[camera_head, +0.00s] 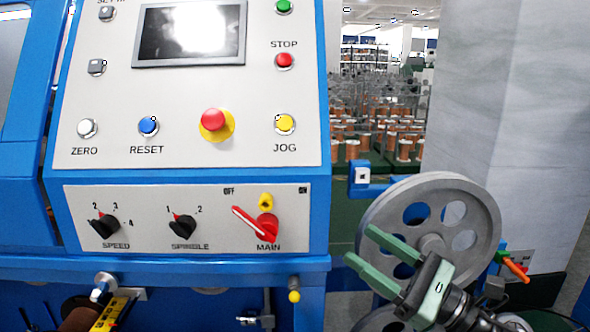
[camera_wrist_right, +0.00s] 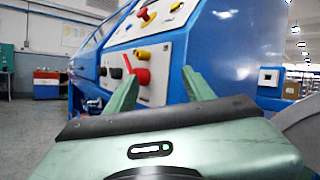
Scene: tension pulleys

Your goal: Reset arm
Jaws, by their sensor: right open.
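My right gripper (camera_head: 362,250) is at the lower right of the head view, in front of a large grey pulley wheel (camera_head: 481,213). Its two green fingers are apart with nothing between them. In the right wrist view the open fingers (camera_wrist_right: 160,95) point toward the blue machine's control panel, with a gap to it. The red MAIN switch (camera_head: 266,227) has its handle tilted up to the left, toward OFF. It also shows in the wrist view (camera_wrist_right: 141,76), between the fingers. My left gripper is not in either view.
The blue machine's panel (camera_head: 200,95) fills the left, with a screen (camera_head: 189,32), a red emergency button (camera_head: 212,120) and several knobs. An orange-handled lever (camera_head: 515,268) is right of the pulley. A grey column (camera_head: 505,110) stands behind. Copper spools are farther back.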

